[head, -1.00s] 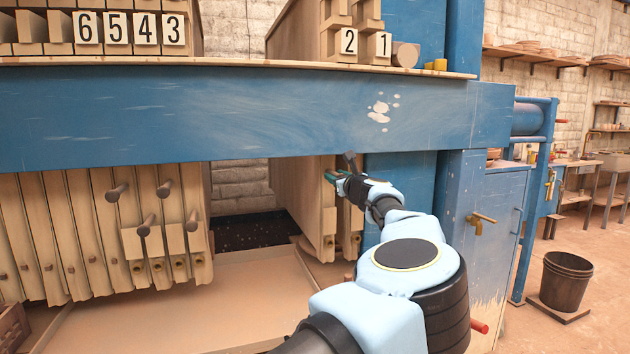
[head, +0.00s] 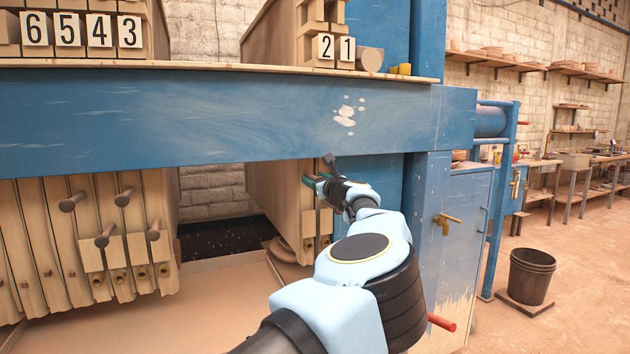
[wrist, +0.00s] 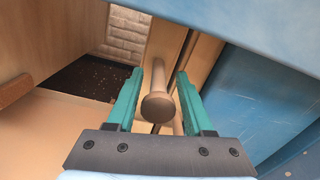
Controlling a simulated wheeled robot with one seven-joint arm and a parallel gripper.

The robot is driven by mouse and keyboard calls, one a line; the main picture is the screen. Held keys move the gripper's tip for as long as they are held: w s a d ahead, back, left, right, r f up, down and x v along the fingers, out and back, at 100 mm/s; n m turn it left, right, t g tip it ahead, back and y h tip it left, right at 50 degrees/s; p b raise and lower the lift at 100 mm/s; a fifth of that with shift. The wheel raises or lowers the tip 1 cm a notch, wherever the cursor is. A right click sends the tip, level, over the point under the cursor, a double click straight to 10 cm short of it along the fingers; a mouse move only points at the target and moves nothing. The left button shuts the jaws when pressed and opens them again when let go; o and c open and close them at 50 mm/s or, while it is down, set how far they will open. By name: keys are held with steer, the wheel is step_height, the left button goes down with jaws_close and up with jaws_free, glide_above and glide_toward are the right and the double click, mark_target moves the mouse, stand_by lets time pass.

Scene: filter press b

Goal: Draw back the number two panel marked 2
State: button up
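The panel marked 2 (head: 325,48) is the left of two labelled panels on the right of the press. It stands close against the panel marked 1 (head: 347,51). My gripper (head: 314,184) is at the front of these panels, below the blue beam. In the wrist view my gripper (wrist: 158,92) has its teal fingers apart. A round-headed handle (wrist: 158,107) lies between them, with a gap visible on both sides of its head. Whether a finger touches the handle stem cannot be told.
A blue beam (head: 200,115) crosses above my gripper. The panels marked 6, 5, 4 and 3 (head: 130,32) stand to the left, several handles sticking out below. An open gap with a dark floor (head: 230,235) separates them from panel 2. A bucket (head: 530,276) stands far right.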

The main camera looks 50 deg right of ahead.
steer(key=b+v, duration=0.4)
steer(key=v, duration=0.6)
steer(key=shift+s+a, duration=0.2)
steer(key=shift+s, duration=0.15)
